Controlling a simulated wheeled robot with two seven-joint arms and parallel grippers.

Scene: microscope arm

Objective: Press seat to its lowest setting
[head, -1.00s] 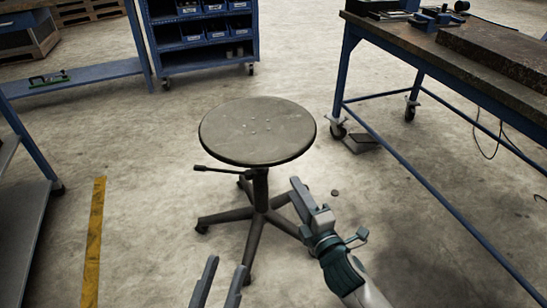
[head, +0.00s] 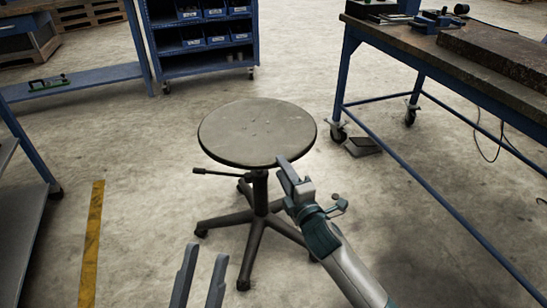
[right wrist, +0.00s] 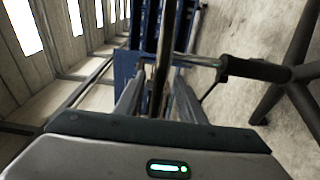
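The stool has a round, dark, worn seat (head: 257,132), a central post, splayed legs, and a thin lever (head: 215,172) with a dark knob pointing left under the seat. My right gripper (head: 283,166) is at the seat's near right rim. In the right wrist view the seat shows edge-on as a thin strip (right wrist: 163,62) between the two spread fingers (right wrist: 158,92); contact cannot be told. The stool's post (right wrist: 255,69) is to the right there. My left gripper (head: 204,262) is low in front of the stool, fingers apart and empty, away from seat and lever.
A blue-framed workbench (head: 440,55) with tools stands at the right. A blue shelf cart (head: 205,45) with bins is behind the stool. Another blue frame (head: 75,80) and a yellow floor stripe (head: 92,240) are at the left. Floor around the stool is mostly clear.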

